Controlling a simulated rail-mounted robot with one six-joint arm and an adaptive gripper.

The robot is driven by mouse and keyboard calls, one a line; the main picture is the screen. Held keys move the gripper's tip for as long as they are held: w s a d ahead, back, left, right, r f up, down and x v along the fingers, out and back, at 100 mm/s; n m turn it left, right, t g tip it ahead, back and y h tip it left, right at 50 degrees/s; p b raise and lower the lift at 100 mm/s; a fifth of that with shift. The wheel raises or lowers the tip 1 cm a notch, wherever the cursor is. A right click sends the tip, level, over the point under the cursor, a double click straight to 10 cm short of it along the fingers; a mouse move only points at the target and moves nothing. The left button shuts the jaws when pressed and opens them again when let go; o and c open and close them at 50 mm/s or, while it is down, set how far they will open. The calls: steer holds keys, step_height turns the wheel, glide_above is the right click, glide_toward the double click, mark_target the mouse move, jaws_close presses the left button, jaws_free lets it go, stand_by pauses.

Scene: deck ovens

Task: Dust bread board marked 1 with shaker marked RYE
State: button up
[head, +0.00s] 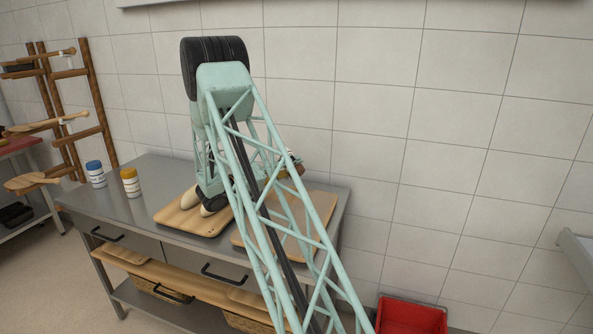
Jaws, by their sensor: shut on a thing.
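My gripper (286,162) is partly hidden behind my own arm, above the right bread board (325,207). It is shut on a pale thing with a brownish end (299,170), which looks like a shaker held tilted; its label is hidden. The left bread board (168,217) lies on the steel table with pale loaves (191,197) on it, partly covered by my arm. My arm hides much of the right board and anything on its middle. I cannot read the number on either board.
A blue-lidded shaker (95,174) and a yellow-lidded shaker (130,181) stand at the left of the steel table (120,211); their labels are unreadable. A wooden rack (72,110) with peels is at far left. A red crate (410,316) sits lower right.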

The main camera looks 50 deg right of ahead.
steer(key=shift+w+a, duration=0.55)
steer(key=shift+w, duration=3.95)
steer(key=s+r+n+p, duration=0.1)
steer(key=s+n+p, duration=0.2)
steer(key=n+p, duration=0.2)
steer(key=s+a+r+n+p, duration=0.1)
steer(key=s+r+n+p, duration=0.1)
steer(key=n+p, duration=0.3)
steer(key=s+a+r+n+p, duration=0.1)
steer(key=s+r+n+p, duration=0.1)
steer(key=s+n+p, duration=0.2)
steer(key=shift+s+r+n+p, duration=0.15)
steer(key=shift+n+p, duration=0.35)
steer(key=shift+n, duration=0.55)
steer(key=shift+s+r+n+p, duration=0.15)
steer(key=shift+n+p, duration=0.3)
steer(key=shift+n, duration=0.6)
steer(key=n+p, duration=0.1)
steer(key=s+r+n+p, duration=0.1)
steer(key=n+p, duration=0.2)
steer(key=shift+s+a+r, duration=0.1)
steer(key=shift+s+r, duration=0.15)
steer(key=shift+s+r+n+p, duration=0.2)
steer(key=shift+n+p, duration=0.5)
steer(key=shift+n, duration=0.1)
